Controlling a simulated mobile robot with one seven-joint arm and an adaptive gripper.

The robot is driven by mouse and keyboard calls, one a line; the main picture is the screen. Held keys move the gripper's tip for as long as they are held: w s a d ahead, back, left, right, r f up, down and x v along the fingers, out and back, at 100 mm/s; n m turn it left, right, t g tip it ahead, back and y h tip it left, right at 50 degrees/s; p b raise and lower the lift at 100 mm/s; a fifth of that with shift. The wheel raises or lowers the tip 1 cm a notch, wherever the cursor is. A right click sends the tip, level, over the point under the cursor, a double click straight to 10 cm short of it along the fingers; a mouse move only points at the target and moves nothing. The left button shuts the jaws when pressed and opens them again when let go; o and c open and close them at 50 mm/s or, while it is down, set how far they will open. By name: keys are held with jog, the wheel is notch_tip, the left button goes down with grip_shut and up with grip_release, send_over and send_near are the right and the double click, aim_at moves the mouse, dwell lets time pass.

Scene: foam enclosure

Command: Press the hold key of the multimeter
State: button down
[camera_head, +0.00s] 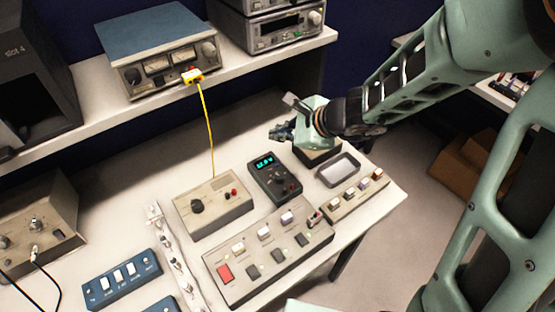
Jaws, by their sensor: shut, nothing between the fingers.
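The multimeter (287,197) is a dark handheld unit with a lit cyan display and a round dial. It lies on the white bench in the middle of the view. Its small keys, the hold key among them, are too small to tell apart. My gripper (274,134) is shut and empty. In the picture it shows just above the multimeter's display end, apart from it. The arm reaches in from the upper right. How high the fingertips are over the bench I cannot tell.
A beige box with a knob (213,207) stands left of the multimeter, with a yellow cable (207,125) rising to a shelf instrument (160,55). A switch panel (268,262) lies in front. A shallow tray (338,171) and a small key box (355,197) are on the right.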

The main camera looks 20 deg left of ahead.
jog(key=shift+f, duration=0.1)
jog(key=b, duration=0.6)
send_over(277, 165)
jog(key=f, duration=0.6)
jog(key=shift+s+d+f, duration=0.25)
jog(key=shift+f, duration=0.1)
jog(key=shift+f+b, duration=1)
jog(key=shift+b, duration=0.05)
jog(key=shift+f, duration=0.1)
jog(key=shift+f+b, duration=0.35)
jog(key=shift+b, duration=0.25)
jog(key=shift+f+b, duration=0.3)
jog(key=shift+b, duration=0.15)
jog(key=shift+r, duration=0.1)
dwell(0.4)
jog(key=shift+r+p, duration=0.55)
jog(key=shift+r, duration=0.15)
